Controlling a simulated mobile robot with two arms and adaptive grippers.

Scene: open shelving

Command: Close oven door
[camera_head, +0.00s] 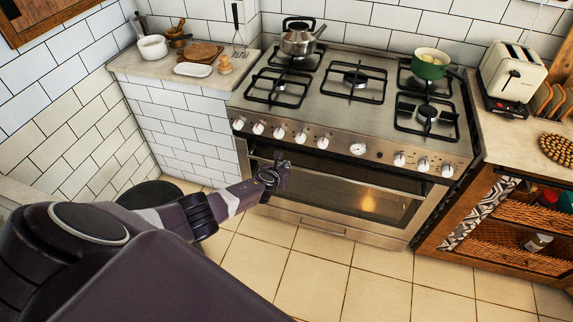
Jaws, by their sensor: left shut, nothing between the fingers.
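The oven door (345,204), with a steel frame and a dark glass window, stands upright or nearly so in the front of the steel stove (340,120). A warm light shows behind the glass. A dark strip runs along its top edge; I cannot tell whether the door is fully shut. My left gripper (278,175) is shut and empty in front of the upper left part of the door. It covers part of the door, and I cannot tell whether it touches. My right gripper is not in view.
A kettle (299,40) and a green pot (428,66) stand on the hob. A counter (150,70) is at the left; a toaster (512,72) and wooden shelving (480,212) are at the right. The tiled floor (345,285) before the stove is clear.

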